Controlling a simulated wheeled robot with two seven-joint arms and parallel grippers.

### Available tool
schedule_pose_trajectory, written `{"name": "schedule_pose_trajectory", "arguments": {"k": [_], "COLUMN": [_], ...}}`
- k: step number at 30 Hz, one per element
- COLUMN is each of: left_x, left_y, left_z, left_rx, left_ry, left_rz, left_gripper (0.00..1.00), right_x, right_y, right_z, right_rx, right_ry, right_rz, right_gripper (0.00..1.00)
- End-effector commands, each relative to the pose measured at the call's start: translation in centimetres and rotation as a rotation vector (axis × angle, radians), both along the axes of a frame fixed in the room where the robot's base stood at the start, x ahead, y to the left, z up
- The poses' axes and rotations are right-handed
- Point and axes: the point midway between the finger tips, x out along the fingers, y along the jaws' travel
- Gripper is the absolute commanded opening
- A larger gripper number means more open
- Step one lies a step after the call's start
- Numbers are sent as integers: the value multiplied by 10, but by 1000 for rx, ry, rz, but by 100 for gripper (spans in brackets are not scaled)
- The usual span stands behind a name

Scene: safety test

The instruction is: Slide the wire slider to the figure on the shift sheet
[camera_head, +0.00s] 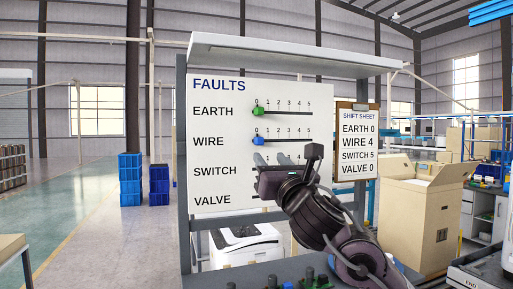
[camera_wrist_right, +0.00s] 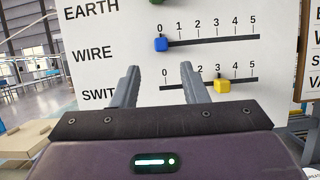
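The white FAULTS board (camera_head: 215,135) has four slider rows. The wire slider, a blue block (camera_head: 259,141), sits at 0 at the left end of its track; it also shows in the right wrist view (camera_wrist_right: 161,44). The shift sheet (camera_head: 358,142) reads EARTH 0, WIRE 4, SWITCH 5, VALVE 0. My right gripper (camera_head: 291,159) is in front of the board, below the wire row. In the right wrist view its fingers (camera_wrist_right: 159,72) are apart with nothing between them, and the blue block shows above the gap. My left gripper is out of view.
The green earth slider (camera_head: 257,111) is at 0. The yellow switch slider (camera_wrist_right: 222,86) is near 3, right of my fingers; my gripper hides it in the head view. My gripper and arm cover much of the switch and valve rows. A canopy (camera_head: 290,50) overhangs the board.

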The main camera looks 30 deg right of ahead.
Motion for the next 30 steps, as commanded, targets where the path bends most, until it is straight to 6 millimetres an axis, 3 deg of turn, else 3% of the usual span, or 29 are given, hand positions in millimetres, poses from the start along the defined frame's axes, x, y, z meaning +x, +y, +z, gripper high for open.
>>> {"name": "schedule_pose_trajectory", "arguments": {"k": [4,9,18,28,30], "left_x": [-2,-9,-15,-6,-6], "left_y": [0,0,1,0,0], "left_z": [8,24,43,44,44], "left_rx": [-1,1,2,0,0], "left_ry": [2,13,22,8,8], "left_rz": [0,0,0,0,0], "left_gripper": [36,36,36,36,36], "right_x": [6,30,64,68,68], "right_y": [-4,-10,-18,-19,-19], "right_z": [15,27,37,36,36], "right_rx": [-32,-27,-27,-30,-29], "right_ry": [-9,-8,-7,-7,-7], "right_rz": [-12,-11,-10,-11,-11], "right_gripper": [40,40,40,40,31]}}
